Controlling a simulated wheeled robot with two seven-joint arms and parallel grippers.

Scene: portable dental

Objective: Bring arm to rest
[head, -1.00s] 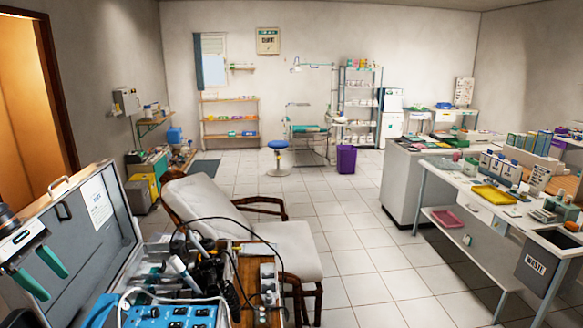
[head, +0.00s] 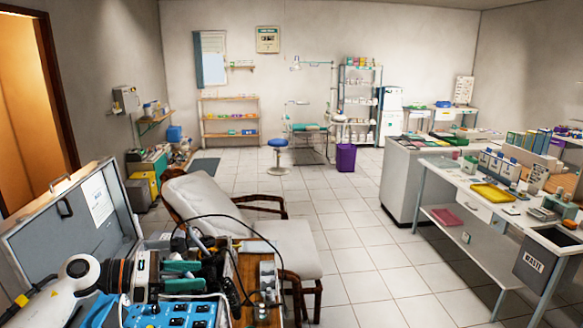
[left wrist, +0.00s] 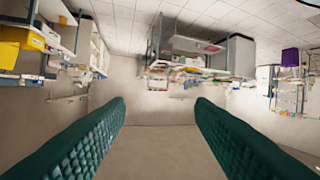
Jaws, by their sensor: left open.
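My left arm (head: 82,275) comes in from the lower left in the head view. Its gripper (head: 192,276) points right, over or in front of the equipment of the open dental case (head: 62,240). Its two teal fingers are apart with nothing between them. In the left wrist view the fingers (left wrist: 160,112) are spread wide, with open air between them and the room shown upside down. The gripper and arm hide part of the case's contents. I cannot tell whether the fingers touch the equipment. My right gripper is not in view.
The case holds a blue control unit (head: 175,314), black tools and cables. A reclined cream chair (head: 284,255) stands just beyond. A white work table (head: 478,203) with a yellow tray (head: 493,194) is at right. Tiled floor (head: 360,225) between them is clear.

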